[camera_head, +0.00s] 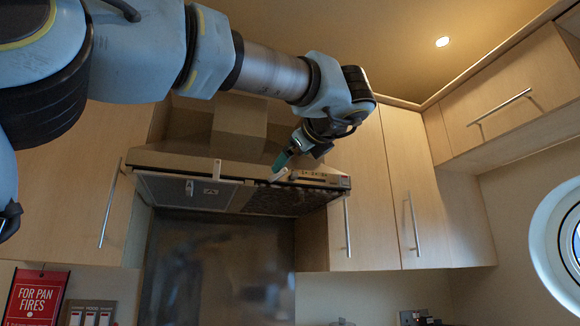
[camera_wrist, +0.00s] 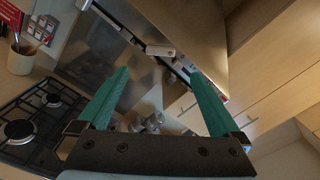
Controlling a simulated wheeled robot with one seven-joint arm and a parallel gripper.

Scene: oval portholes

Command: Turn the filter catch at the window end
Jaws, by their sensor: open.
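The cooker hood (camera_head: 180,160) hangs at the centre of the head view, with dark filter panels (camera_head: 275,203) in its underside. A small pale catch (camera_head: 279,175) sits slanted on its front lower edge, towards the porthole side. My gripper (camera_head: 281,161) is at the front edge, close to the slanted catch; contact cannot be told. In the wrist view, my green fingers (camera_wrist: 160,73) are spread and empty. A pale catch (camera_wrist: 161,51) shows beyond and between their tips.
Wooden cupboards (camera_head: 370,190) with bar handles flank the hood, and another cupboard (camera_head: 525,90) juts out at upper right. A round porthole (camera_head: 562,245) is at far right. The gas hob (camera_wrist: 32,115) lies below. The space under the hood looks clear.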

